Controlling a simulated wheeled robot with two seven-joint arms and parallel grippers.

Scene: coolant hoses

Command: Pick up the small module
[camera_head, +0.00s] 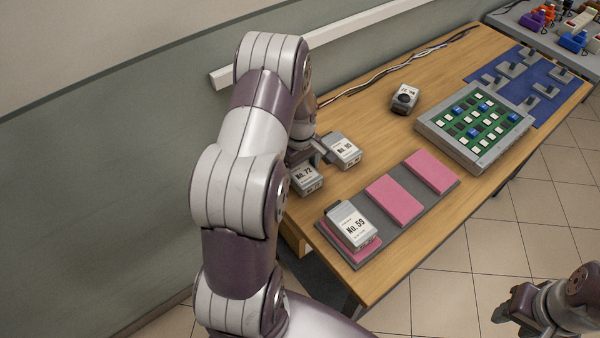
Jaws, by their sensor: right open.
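Three grey modules with white labels are in view. One marked No. 72 (307,180) and one whose label seems to read No. 85 (343,151) stand close together at the table's left end. A larger-looking one marked No. 59 (352,226) lies on the front pink pad of a grey tray (373,254). My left gripper (318,156) is down beside No. 72 and No. 85. Its arm partly hides it, so whether its fingers hold anything is unclear. My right gripper (508,310) is open and empty at the lower right, off the table over the floor.
Two more pink pads (394,200) on the tray are bare. Behind are a green board in a grey frame (474,124), a small dark device (405,98), cables (385,69) and a blue mat with grey parts (527,86). Wood is clear between the device and the tray.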

